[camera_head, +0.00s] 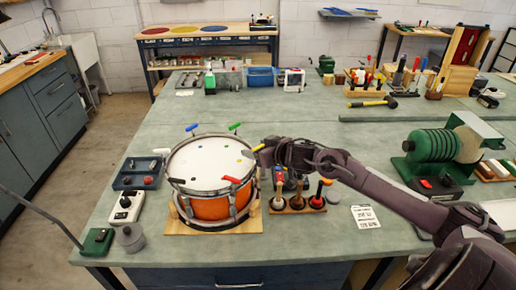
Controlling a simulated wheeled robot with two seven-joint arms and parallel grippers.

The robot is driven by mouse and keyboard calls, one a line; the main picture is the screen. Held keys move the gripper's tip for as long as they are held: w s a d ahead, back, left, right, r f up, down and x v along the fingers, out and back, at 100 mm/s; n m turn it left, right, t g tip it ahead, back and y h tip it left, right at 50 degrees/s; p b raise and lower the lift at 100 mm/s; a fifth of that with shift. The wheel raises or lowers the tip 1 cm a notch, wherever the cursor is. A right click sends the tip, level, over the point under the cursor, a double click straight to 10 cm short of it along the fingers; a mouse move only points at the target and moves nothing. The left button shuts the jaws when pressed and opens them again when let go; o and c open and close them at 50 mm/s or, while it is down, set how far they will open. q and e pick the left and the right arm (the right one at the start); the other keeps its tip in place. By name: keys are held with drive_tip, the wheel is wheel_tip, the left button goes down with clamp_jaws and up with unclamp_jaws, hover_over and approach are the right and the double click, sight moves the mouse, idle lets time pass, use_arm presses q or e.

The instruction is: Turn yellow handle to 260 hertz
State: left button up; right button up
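An orange drum (210,207) with a white head and grey metal rims stands upright on a wooden board. Coloured handles sit around its rim: blue (192,127), green (234,127), red (232,179), black (177,181) and white (161,151). The yellow handle (258,148) is at the right of the rim, partly covered by my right gripper (257,154). The gripper reaches in from the right and is at the handle. Whether its fingers are closed on it is too small to tell. My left gripper is out of view.
A rack of wooden-handled tools (298,205) stands close right of the drum, under my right arm. A printed card (365,217) lies further right. A blue-grey tray (138,173) and small devices stand left. The bench behind the drum is mostly clear.

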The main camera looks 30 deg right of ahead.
drive_tip(key=c, duration=0.8)
drive_tip(key=shift+m, duration=0.3)
drive_tip(key=shift+a+m+h+p, duration=0.1)
drive_tip(key=shift+m+h+p, duration=0.35)
drive_tip(key=shift+h, duration=0.35)
drive_tip(key=shift+o, duration=0.3)
drive_tip(key=shift+f+m+h+b, duration=0.15)
drive_tip(key=shift+m+h+b, duration=0.15)
drive_tip(key=shift+m+h, duration=0.55)
drive_tip(key=m+h+b, duration=0.2)
drive_tip(key=b, duration=0.1)
drive_tip(key=m+g+h+b, duration=0.1)
drive_tip(key=m+h+b, duration=0.1)
drive_tip(key=h+b, duration=0.1)
drive_tip(key=shift+f+g+b, duration=0.1)
drive_tip(key=shift+g+b, duration=0.2)
drive_tip(key=shift+b, duration=0.05)
drive_tip(key=shift+r+m+g+h+b, duration=0.25)
drive_tip(key=shift+m+g+h+b, duration=0.35)
drive_tip(key=shift+m+h+b, duration=0.6)
drive_tip(key=shift+c, duration=0.2)
drive_tip(key=shift+o, duration=0.2)
